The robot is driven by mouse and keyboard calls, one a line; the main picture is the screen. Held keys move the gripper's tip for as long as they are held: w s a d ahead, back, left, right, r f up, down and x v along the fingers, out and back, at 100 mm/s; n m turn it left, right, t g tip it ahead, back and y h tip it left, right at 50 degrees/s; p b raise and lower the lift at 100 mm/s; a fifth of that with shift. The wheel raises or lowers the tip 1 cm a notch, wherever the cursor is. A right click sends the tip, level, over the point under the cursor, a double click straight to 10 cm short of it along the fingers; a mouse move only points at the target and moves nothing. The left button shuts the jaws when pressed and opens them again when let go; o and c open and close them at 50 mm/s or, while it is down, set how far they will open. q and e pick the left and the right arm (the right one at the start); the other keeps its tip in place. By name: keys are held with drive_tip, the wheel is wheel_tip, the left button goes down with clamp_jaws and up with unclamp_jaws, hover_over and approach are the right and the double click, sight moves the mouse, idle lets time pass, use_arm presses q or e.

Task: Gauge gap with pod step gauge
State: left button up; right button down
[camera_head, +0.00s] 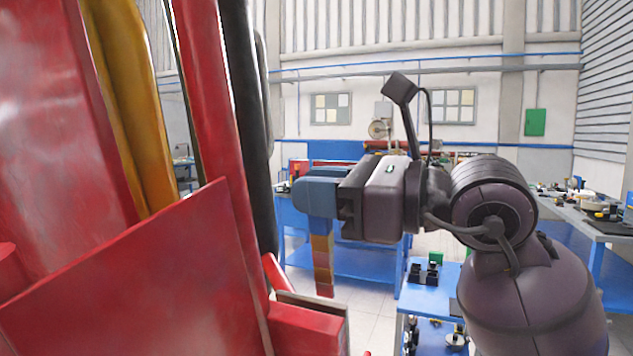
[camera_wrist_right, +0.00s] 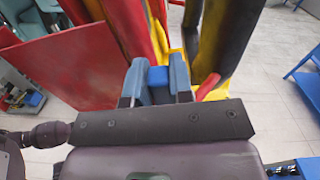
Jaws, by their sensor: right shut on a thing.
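My right gripper (camera_head: 305,193) reaches in from the right, its blue fingers shut on the pod step gauge (camera_head: 322,262). The gauge hangs down below the fingers as a narrow strip, blue at the top, then banded orange and red. In the right wrist view the gripper (camera_wrist_right: 157,74) shows a blue part of the gauge (camera_wrist_right: 158,78) between its fingers. The red coaster pod (camera_head: 130,270) with red panels fills the left of the head view. The gauge is close to the pod's right edge; I cannot tell whether they touch. My left gripper is not in view.
Black (camera_head: 246,110) and yellow (camera_head: 135,90) padded bars stand on the pod, near my right gripper. A blue cart (camera_head: 440,280) with small parts stands below my right arm. A workbench (camera_head: 600,225) is at the right. Bare floor shows between.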

sight(332, 245)
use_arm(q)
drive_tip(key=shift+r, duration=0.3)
use_arm(e)
drive_tip(key=shift+s+r, duration=0.15)
drive_tip(key=shift+r, duration=0.05)
drive_tip(key=shift+f, duration=0.1)
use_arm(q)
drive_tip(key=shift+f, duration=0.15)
use_arm(e)
drive_tip(key=shift+f, duration=0.15)
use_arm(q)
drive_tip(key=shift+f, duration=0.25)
use_arm(e)
drive_tip(key=shift+w+f, duration=0.2)
drive_tip(key=shift+f, duration=0.15)
use_arm(q)
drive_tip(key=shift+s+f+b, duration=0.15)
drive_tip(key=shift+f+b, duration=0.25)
drive_tip(key=shift+b, duration=0.05)
use_arm(e)
drive_tip(key=shift+w+d+f, duration=0.1)
drive_tip(key=shift+w+f, duration=0.05)
drive_tip(key=shift+f, duration=0.4)
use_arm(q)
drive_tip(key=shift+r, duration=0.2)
